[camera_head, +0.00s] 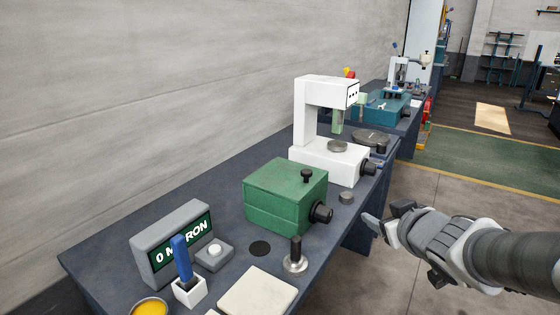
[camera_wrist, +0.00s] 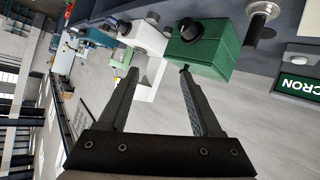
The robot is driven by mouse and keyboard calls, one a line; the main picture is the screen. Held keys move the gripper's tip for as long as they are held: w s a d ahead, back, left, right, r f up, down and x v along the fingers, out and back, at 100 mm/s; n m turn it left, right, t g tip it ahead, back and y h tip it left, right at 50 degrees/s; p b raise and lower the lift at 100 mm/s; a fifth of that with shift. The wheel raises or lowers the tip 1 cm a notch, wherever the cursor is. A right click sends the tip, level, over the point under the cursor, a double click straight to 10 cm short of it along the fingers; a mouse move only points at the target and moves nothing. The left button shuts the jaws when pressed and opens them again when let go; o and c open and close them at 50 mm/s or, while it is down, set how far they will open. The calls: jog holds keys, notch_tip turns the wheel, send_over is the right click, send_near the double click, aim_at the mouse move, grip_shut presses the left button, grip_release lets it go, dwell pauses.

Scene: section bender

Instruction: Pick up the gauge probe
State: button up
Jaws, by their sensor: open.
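The likely gauge probe is a blue stick (camera_head: 181,257) standing upright in a small white holder (camera_head: 190,292) in front of the grey display reading "0 MICRON", partly hidden behind the stick. I cannot see the probe in the wrist view. My gripper (camera_head: 386,216) is open and empty, off the front edge of the bench at the right, well away from the probe. In the wrist view my gripper (camera_wrist: 158,72) has its two fingers spread, with nothing between them.
A grey display (camera_head: 150,243) stands behind the probe. A green box (camera_head: 285,190) with black knobs, a metal post on a round base (camera_head: 295,262) and a white press (camera_head: 318,152) stand on the dark bench (camera_head: 110,243). A yellow-filled dish (camera_head: 150,307) and pale plate (camera_head: 258,293) lie near the front.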

jog(key=a+f+n+y+b, duration=0.2)
jog(key=a+f+y+b, duration=0.1)
jog(key=a+f+y, duration=0.3)
jog(key=n+g+y+p, duration=0.2)
send_near(299, 248)
jog(key=b+x, duration=0.1)
jog(key=x, duration=0.8)
jog(key=shift+w, duration=0.15)
jog(key=shift+f+b+x, duration=0.1)
jog(key=shift+b+x, duration=0.45)
jog(key=shift+x, duration=0.8)
jog(key=shift+f+b+x, duration=0.15)
jog(key=shift+b+x, duration=0.4)
jog(key=shift+x, duration=0.8)
jog(key=shift+c, duration=0.3)
grip_shut()
